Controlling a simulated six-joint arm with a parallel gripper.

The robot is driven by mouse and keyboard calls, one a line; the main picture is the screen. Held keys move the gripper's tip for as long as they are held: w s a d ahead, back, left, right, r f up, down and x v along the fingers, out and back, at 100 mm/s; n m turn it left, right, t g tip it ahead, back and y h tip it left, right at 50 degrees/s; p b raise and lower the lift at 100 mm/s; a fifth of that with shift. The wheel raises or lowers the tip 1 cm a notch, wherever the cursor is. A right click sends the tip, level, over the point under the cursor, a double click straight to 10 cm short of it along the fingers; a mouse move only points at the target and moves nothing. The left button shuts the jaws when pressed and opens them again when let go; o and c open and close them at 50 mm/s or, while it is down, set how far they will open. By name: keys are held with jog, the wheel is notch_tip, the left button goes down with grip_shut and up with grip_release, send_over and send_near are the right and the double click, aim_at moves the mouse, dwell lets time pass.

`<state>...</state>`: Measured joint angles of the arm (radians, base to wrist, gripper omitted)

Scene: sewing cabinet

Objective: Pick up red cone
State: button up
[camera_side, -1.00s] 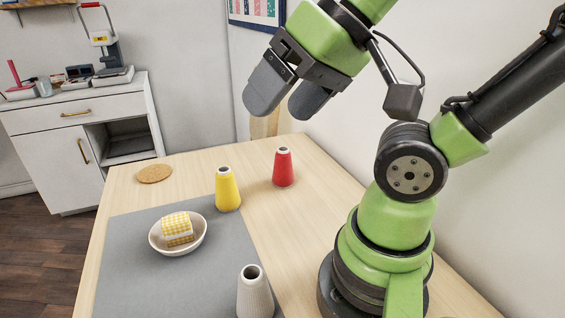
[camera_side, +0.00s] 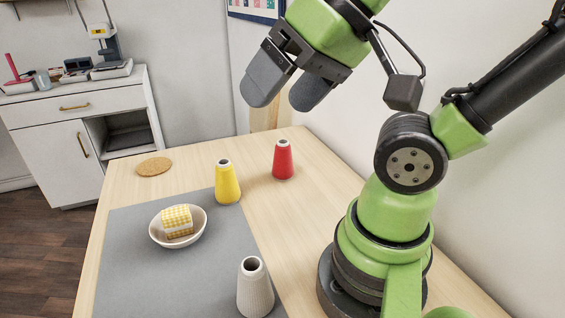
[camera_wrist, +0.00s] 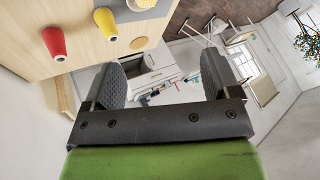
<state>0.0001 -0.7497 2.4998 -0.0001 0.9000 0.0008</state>
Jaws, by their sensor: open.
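The red cone (camera_side: 283,160) stands upright on the bare wood of the table, toward its back right part in the side view. In the wrist view the red cone (camera_wrist: 54,43) shows at the upper left. My gripper (camera_side: 285,101) is open and empty, well above the table and above the red cone in the side picture. In the wrist view my gripper (camera_wrist: 167,85) has its two dark grey fingers wide apart with nothing between them, and the cone lies outside them to the left.
A yellow cone (camera_side: 227,184) stands left of the red one. A white cone (camera_side: 255,290) stands near the front. A cork coaster (camera_side: 154,166) lies at the back left. A wall bounds the right.

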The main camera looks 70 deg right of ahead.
jog(key=w+d+m+g+h, duration=0.2)
jog(key=w+d+m, duration=0.55)
jog(key=m, duration=0.25)
jog(key=m+g, duration=0.5)
jog(key=m, duration=1.6)
send_near(282, 152)
jog(key=d, duration=0.2)
jog(key=shift+m, duration=0.6)
jog(key=shift+w+f, duration=0.2)
jog(key=shift+f, duration=1.7)
jog(key=shift+w+f, duration=0.15)
jog(key=shift+f, duration=1.75)
jog(key=shift+w+f, duration=0.2)
jog(key=shift+f, duration=1.7)
jog(key=shift+c, duration=0.4)
jog(key=c, duration=0.9)
